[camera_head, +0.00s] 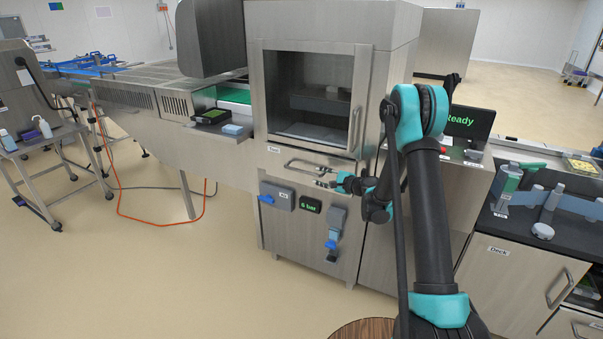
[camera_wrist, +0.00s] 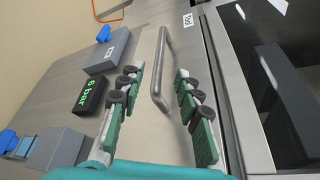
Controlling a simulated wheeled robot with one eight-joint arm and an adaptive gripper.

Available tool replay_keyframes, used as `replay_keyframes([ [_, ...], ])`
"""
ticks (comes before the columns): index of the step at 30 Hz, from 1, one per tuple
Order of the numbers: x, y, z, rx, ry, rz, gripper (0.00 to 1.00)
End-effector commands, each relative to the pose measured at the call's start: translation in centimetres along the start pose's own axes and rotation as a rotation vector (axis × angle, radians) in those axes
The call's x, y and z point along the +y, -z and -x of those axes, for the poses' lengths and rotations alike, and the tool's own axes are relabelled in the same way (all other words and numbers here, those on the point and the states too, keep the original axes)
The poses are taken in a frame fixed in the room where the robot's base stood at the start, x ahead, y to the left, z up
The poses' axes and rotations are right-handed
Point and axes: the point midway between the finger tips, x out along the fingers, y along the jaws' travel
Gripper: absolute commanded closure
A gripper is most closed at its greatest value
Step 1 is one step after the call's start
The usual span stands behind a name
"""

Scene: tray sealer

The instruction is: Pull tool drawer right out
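The tool drawer (camera_head: 262,160) is a narrow steel front labelled "Tool", below the window of the sealer. It looks closed, flush with the cabinet. Its bar handle (camera_head: 300,162) runs across the front, and in the wrist view the grey handle (camera_wrist: 165,50) runs up the picture. My gripper (camera_head: 323,178) is at the right part of the handle. In the wrist view my gripper (camera_wrist: 158,74) is open, with green-padded fingers on either side of the handle's near end. Gaps show between both fingers and the bar, so it is not clamped.
Above is the sealer's windowed door (camera_head: 310,100) with an upright handle. Below are a grey switch box (camera_head: 276,195), a "6 bar" display (camera_head: 310,204) and a blue-fitted unit (camera_head: 335,225). The floor (camera_head: 200,280) in front is clear. A labelled bench (camera_head: 500,270) stands right.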

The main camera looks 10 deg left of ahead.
Motion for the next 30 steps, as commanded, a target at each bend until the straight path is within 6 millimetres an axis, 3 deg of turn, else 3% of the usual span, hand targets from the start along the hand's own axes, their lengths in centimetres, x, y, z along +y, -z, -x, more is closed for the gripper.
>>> replay_keyframes([
  [9, 0.1, -0.1, -6.5, -0.001, -0.002, 0.002, 0.66],
  [15, 0.1, -0.1, -9.6, -0.001, -0.001, 0.002, 0.66],
  [21, 0.0, 0.0, -11.2, 0.0, -0.001, 0.002, 0.66],
  [30, 0.0, 0.0, -11.4, 0.001, -0.001, 0.002, 0.66],
])
